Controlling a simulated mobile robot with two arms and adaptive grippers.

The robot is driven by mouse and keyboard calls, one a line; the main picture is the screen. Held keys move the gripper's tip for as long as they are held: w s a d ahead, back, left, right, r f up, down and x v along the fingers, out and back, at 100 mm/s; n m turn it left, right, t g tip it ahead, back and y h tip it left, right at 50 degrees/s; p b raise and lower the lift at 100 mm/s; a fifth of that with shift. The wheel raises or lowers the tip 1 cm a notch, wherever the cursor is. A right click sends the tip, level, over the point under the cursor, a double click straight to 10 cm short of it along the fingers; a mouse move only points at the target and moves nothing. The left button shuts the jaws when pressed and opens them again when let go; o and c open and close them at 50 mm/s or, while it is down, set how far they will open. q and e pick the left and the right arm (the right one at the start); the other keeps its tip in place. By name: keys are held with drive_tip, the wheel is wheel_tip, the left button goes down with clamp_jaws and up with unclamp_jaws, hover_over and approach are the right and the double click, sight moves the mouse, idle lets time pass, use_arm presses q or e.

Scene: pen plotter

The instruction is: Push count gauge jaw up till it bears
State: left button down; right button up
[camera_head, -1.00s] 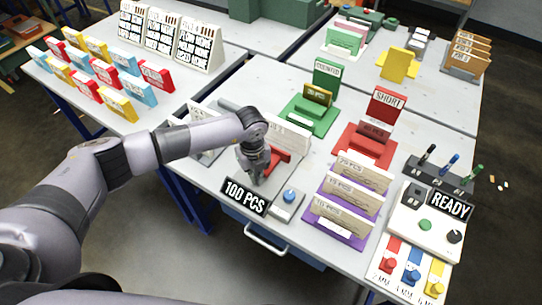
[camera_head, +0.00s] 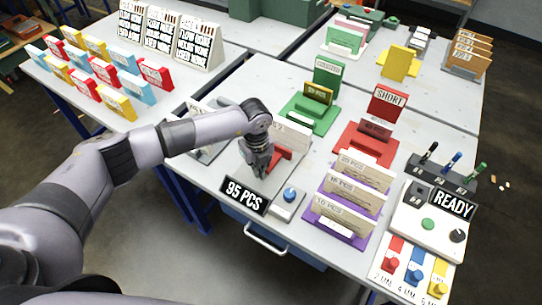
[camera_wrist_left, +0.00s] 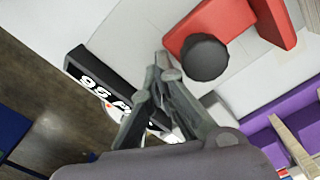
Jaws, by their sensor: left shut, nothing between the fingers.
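The count gauge has a grey plate (camera_head: 283,182) with a black display (camera_head: 243,195) reading "95 PCS". Its red jaw (camera_head: 281,154) is partly hidden behind my left gripper (camera_head: 260,173). In the left wrist view the red jaw (camera_wrist_left: 225,22) carries a dark round knob (camera_wrist_left: 205,57). My left gripper also shows there (camera_wrist_left: 162,68), shut and empty, pointing down at the plate close beside the jaw and knob. I cannot tell whether the fingertips touch the jaw. A pale board (camera_head: 291,133) stands behind the jaw, partly hidden.
Purple holders with cards (camera_head: 342,215), a red SHORT stand (camera_head: 366,143) and a green stand (camera_head: 308,115) line the right side. A READY panel (camera_head: 427,224) is farther right.

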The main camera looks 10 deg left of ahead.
use_arm(q)
drive_tip(key=shift+w+d+b, duration=0.25)
drive_tip(key=shift+w+b, duration=0.5)
drive_tip(key=shift+w+d+b, duration=0.3)
drive_tip(key=shift+w+b, duration=0.4)
drive_tip(key=shift+w, duration=0.05)
drive_tip(key=shift+w+d+b, duration=0.25)
drive_tip(key=shift+w+b, duration=0.5)
drive_tip(key=shift+w, duration=0.15)
drive_tip(key=shift+d, duration=0.1)
drive_tip(key=shift+w+r, duration=0.1)
drive_tip(key=shift+r, duration=0.15)
drive_tip(key=shift+w+r+p, duration=0.1)
drive_tip(key=shift+r+p, duration=0.55)
drive_tip(key=shift+r, duration=0.2)
drive_tip(key=shift+r+p, duration=2.5)
drive_tip(key=shift+r, duration=1)
drive_tip(key=shift+f, duration=0.1)
